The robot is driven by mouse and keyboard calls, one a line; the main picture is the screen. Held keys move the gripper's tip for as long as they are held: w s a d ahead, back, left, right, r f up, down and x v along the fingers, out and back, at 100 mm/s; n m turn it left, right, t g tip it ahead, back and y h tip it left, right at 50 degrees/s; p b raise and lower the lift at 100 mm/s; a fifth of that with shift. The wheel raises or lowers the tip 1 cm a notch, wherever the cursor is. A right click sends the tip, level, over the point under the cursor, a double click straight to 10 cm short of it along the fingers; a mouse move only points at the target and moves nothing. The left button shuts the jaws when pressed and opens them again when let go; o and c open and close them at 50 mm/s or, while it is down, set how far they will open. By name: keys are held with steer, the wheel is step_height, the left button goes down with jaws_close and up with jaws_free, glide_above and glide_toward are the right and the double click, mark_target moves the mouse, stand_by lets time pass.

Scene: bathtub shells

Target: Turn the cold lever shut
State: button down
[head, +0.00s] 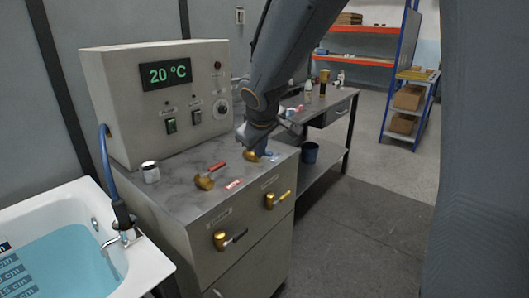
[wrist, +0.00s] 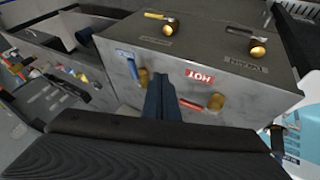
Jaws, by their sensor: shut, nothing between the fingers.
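The cold lever's brass body (head: 251,156) is on the cabinet top in the head view, partly hidden behind my gripper (head: 249,146). Its brass also shows in the wrist view (wrist: 143,76), just left of the fingers, next to a blue label (wrist: 127,58).
The cabinet front has a yellow-handled lever (head: 284,196) and a black-handled lever (head: 236,237). The control box (head: 160,105) reads 20 °C, with a small jar (head: 151,173) before it. A water-filled tub (head: 150,268) is at left, a workbench (head: 340,98) behind. Floor at right is clear.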

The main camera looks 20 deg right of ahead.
steer(key=shift+n+t, duration=0.3)
steer(key=shift+t, duration=0.1)
steer(key=x, duration=0.3)
steer(key=w+b+x, duration=0.1)
steer(key=x, duration=0.2)
steer(key=r+b+x, duration=0.1)
steer(key=x, duration=0.3)
steer(key=shift+w+a, duration=0.25)
steer(key=shift+w, duration=0.15)
steer(key=shift+w+d+r+p, duration=0.25)
steer(key=shift+w+d+p, duration=0.45)
steer(key=shift+d+p, duration=0.25)
steer(key=shift+w+d+f+p, duration=0.1)
steer(key=shift+w+d+p, duration=0.4)
steer(key=shift+w+p, duration=0.15)
